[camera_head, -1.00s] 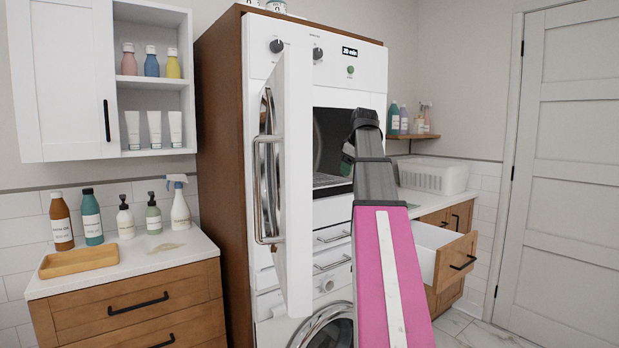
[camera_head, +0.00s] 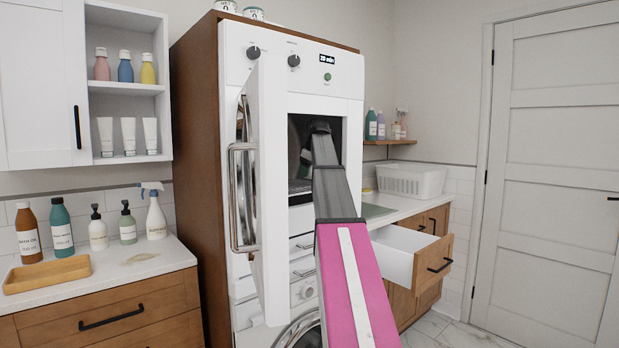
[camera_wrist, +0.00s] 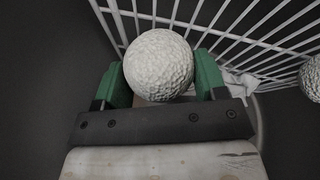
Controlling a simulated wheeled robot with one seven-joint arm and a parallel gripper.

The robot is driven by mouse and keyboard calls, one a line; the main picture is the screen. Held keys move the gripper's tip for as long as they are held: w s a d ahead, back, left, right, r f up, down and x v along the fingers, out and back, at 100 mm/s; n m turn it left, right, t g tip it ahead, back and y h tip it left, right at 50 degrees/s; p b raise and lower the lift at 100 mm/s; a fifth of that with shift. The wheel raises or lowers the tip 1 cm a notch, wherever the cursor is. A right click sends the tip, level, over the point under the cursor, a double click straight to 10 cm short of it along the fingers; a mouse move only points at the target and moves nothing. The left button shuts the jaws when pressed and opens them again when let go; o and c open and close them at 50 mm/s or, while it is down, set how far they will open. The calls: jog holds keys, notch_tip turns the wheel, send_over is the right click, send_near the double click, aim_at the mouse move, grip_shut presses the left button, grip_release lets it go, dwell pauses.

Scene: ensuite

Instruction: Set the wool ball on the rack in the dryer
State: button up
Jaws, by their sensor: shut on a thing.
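The wool ball (camera_wrist: 160,64) is white and rough. It sits between the green fingers of my gripper (camera_wrist: 162,80), which is shut on it, in the wrist view. The white wire rack (camera_wrist: 220,22) shows right behind and beyond the ball; I cannot tell whether the ball touches it. The dryer (camera_head: 305,90) is the upper white machine in the tall cabinet, with its door (camera_head: 262,190) swung open on the left.
A second white rough ball (camera_wrist: 312,78) lies at the right edge of the wrist view, near a pale cloth (camera_wrist: 238,84). An open drawer (camera_head: 412,260) juts out right of the dryer. A white basket (camera_head: 412,180) stands on the counter behind it.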

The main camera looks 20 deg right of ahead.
jog(key=shift+f, duration=1.5)
jog(key=shift+f, duration=0.1)
jog(key=o, duration=0.9)
jog(key=shift+o, duration=0.2)
jog(key=shift+s+r, duration=0.1)
jog(key=shift+r, duration=0.2)
jog(key=v, duration=0.2)
jog(key=shift+s+r, duration=0.15)
jog(key=shift+r, duration=0.05)
jog(key=s, duration=1.2)
jog(key=shift+d, duration=0.4)
